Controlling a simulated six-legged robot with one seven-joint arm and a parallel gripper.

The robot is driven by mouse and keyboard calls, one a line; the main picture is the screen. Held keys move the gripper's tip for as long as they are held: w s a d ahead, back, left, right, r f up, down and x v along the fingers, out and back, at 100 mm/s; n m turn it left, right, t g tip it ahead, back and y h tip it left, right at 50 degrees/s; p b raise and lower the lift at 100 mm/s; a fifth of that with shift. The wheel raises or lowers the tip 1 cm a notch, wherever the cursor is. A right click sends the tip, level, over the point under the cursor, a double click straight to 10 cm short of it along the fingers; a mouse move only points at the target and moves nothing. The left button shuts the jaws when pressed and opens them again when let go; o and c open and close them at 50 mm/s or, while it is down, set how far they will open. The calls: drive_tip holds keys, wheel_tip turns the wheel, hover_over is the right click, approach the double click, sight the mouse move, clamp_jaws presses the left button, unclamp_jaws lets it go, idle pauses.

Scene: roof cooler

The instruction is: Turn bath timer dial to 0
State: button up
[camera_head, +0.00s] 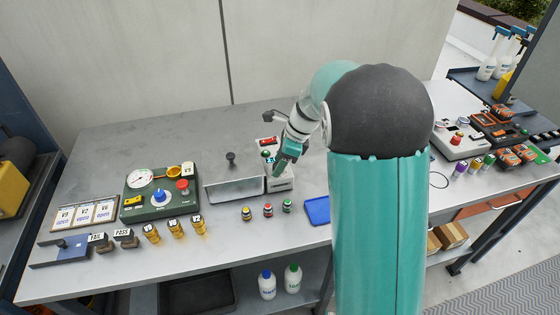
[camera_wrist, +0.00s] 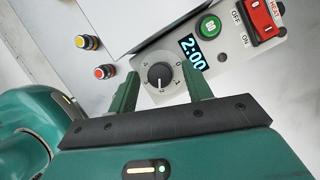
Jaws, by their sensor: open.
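The bath timer dial (camera_wrist: 159,75) is a round black knob with a pale pointer line, set on a light grey control panel in the wrist view. My gripper (camera_wrist: 160,69) is open, with one green finger on each side of the dial. I cannot tell whether the fingers touch it. Beside the dial, a display (camera_wrist: 193,53) reads 2:00. In the head view my gripper (camera_head: 287,158) points down over the grey control box (camera_head: 281,184), and the dial is hidden there.
A green button (camera_wrist: 208,27) and a red heat switch (camera_wrist: 263,17) sit on the same panel. A metal bath (camera_head: 233,187) adjoins the box on the left.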

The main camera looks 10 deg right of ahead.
drive_tip(key=c, duration=1)
drive_tip(key=shift+w+n, duration=0.1)
drive_tip(key=shift+n, duration=0.3)
drive_tip(key=n+g, duration=0.2)
drive_tip(key=n, duration=0.2)
drive_tip(key=shift+w+n, duration=0.15)
drive_tip(key=shift+n, duration=0.25)
drive_tip(key=n+g, duration=0.1)
drive_tip(key=n, duration=0.3)
drive_tip(key=shift+n+g+h, duration=0.3)
drive_tip(key=shift+g+h, duration=0.1)
drive_tip(key=n+g+h, duration=0.1)
drive_tip(key=n, duration=0.2)
drive_tip(key=shift+w+a+n, duration=0.1)
drive_tip(key=shift+a+n, duration=0.05)
drive_tip(key=shift+n, duration=0.15)
drive_tip(key=n+h, duration=0.1)
drive_tip(key=n, duration=0.2)
drive_tip(key=shift+a+n+g, duration=0.1)
drive_tip(key=shift+n+g, duration=0.2)
drive_tip(key=n+h, duration=0.1)
drive_tip(key=n, duration=0.2)
drive_tip(key=n+h, duration=0.1)
drive_tip(key=n, duration=0.2)
drive_tip(key=shift+a+n+h, duration=0.15)
drive_tip(key=shift+n+h, duration=0.15)
drive_tip(key=shift+h, duration=0.1)
